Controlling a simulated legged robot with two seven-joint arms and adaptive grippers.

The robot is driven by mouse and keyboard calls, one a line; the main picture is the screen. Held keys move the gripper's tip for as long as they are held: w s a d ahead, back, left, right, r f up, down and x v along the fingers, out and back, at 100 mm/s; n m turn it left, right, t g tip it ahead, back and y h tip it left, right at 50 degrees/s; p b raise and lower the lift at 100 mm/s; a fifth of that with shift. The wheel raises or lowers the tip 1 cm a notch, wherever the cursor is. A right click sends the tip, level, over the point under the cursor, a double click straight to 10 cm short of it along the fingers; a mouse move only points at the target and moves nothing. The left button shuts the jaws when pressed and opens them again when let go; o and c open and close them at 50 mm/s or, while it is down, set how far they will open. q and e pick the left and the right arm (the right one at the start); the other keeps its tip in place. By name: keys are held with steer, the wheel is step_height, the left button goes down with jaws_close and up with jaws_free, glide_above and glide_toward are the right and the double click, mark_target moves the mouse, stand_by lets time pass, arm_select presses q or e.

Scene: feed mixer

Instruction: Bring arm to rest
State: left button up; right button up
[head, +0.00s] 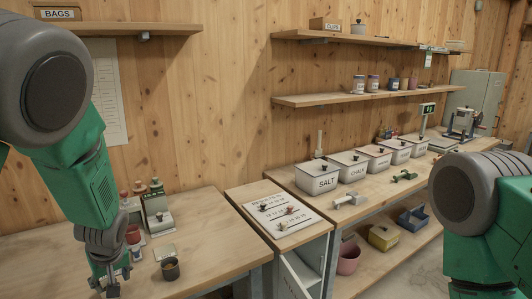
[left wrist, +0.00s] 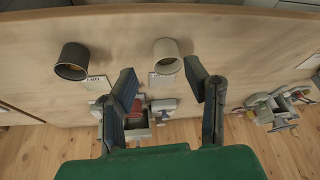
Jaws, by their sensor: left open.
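My left arm comes in from the left in the head view, bent down at the elbow. My left gripper (head: 112,287) hangs over the near left part of the left bench (head: 215,225). In the left wrist view the two fingers (left wrist: 161,82) are spread apart with nothing between them. A dark cup (head: 171,269) stands on the bench to the right of the gripper. The left wrist view shows a dark cup (left wrist: 72,62) and a pale cup (left wrist: 167,56) beyond the fingers. My right arm shows at the right edge; its gripper is out of view.
Red-capped containers (head: 125,196) and a green-grey device (head: 157,208) stand near the left gripper. A board with small pieces (head: 277,215) lies on the middle cabinet. Labelled bins (head: 318,177) line the right bench. The left bench's right part is clear.

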arm_select(q)
steer(key=s+d+f+m+g+h+b, duration=0.1)
steer(key=s+f+m+b, duration=0.15)
steer(key=s+f, duration=0.6)
steer(key=s+f+m+h+b, duration=0.1)
steer(key=s+f+m+b, duration=0.15)
steer(key=s+f, duration=0.6)
steer(key=s+d+f+m+b, duration=0.2)
steer(key=s+d+f+b, duration=0.1)
steer(key=s+f, duration=0.3)
steer(key=s+d+f+m+g+h+b, duration=0.1)
steer(key=s+d+f+m+b, duration=0.1)
steer(key=s+f, duration=0.3)
steer(key=shift+s+d+f+m+h+b, duration=0.35)
steer(key=shift+s+b, duration=0.35)
steer(key=shift+s, duration=1.65)
arm_select(e)
step_height(320, 180, down, 12)
steer(key=a, duration=0.1)
steer(key=shift+w+r, duration=0.15)
steer(key=shift+w, duration=0.15)
arm_select(q)
steer(key=shift+d, duration=0.25)
arm_select(e)
steer(key=shift+d, duration=0.1)
arm_select(q)
steer(key=shift+w+d, duration=0.15)
arm_select(e)
steer(key=shift+d, duration=0.25)
